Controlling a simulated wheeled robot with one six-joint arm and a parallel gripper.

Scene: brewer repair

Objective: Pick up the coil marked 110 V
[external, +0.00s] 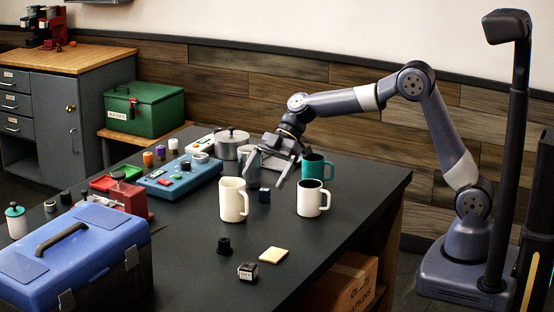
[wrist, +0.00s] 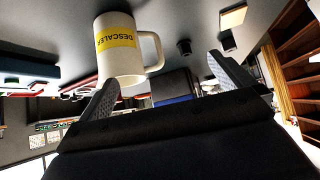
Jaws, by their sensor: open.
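My gripper (external: 265,181) is open, pointing down among the mugs on the dark table. I see no marking on this block. A small black cube with a white label (external: 247,271) lies at the table's front; its lettering is too small to read. A black round piece (external: 224,245) stands near it. I cannot tell which piece is the 110 V coil.
A cream mug (external: 233,202) is close left of my gripper; its yellow label reads DESCALER in the wrist view. A white mug (external: 311,199) and teal mug (external: 316,167) stand right. A blue device (external: 179,180) and blue toolbox (external: 75,262) are left.

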